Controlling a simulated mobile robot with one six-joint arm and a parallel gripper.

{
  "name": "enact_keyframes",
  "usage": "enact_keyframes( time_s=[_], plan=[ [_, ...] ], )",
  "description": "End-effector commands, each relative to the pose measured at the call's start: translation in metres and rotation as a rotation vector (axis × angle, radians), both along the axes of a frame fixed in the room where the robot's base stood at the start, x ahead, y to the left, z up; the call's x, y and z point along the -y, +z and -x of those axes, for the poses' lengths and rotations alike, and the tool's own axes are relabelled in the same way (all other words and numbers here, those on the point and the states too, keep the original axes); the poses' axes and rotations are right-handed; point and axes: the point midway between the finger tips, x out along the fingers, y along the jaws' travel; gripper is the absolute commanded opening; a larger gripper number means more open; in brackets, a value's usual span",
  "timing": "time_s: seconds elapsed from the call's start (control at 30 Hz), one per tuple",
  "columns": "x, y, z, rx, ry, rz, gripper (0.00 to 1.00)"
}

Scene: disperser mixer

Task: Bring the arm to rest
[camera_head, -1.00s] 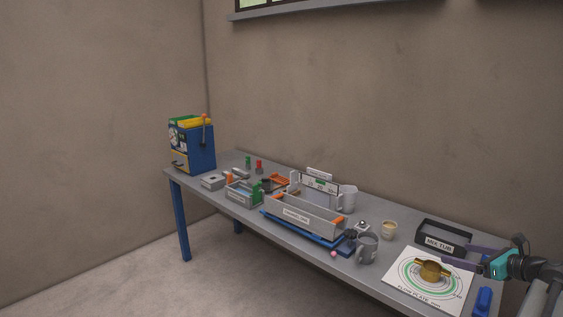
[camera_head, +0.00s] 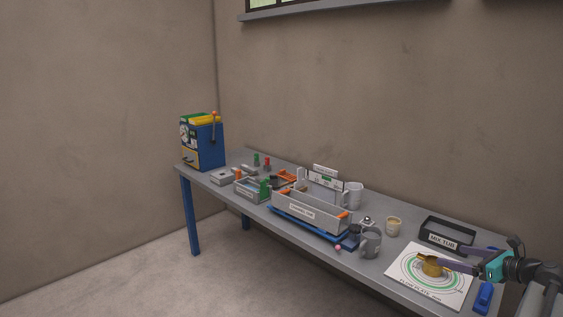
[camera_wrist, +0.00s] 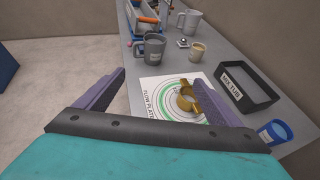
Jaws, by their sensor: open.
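My gripper (camera_head: 448,254) is at the right end of the bench, its purple fingers spread wide and pointing left over the flow plate. In the wrist view my gripper (camera_wrist: 160,82) shows empty space between its fingers. My arm reaches in from the right edge.
The black mix tub (camera_head: 441,237) is behind the flow plate. A blue object (camera_head: 484,297) lies at the front right. A grey mug (camera_head: 371,243), a beige cup (camera_head: 393,226) and a long grey channel tray (camera_head: 305,213) stand farther left. The floor in front is clear.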

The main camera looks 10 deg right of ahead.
Motion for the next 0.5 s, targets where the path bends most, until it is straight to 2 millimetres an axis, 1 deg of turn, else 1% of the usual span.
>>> enact_keyframes(
  time_s=[0.03,0.17,0.27,0.37,0.4,0.47,0.5],
  plan=[
    [-0.008,-0.006,-0.008,-0.002,0.015,-0.005,0.88],
    [-0.028,-0.021,-0.026,-0.01,0.051,-0.021,0.88],
    [-0.049,-0.037,-0.043,-0.019,0.087,-0.036,0.88],
    [-0.078,-0.061,-0.064,-0.033,0.133,-0.059,0.88],
    [-0.092,-0.07,-0.072,-0.039,0.155,-0.068,0.88],
    [-0.114,-0.087,-0.084,-0.052,0.187,-0.085,0.88],
    [-0.129,-0.098,-0.091,-0.061,0.208,-0.092,0.88]
  ],
)
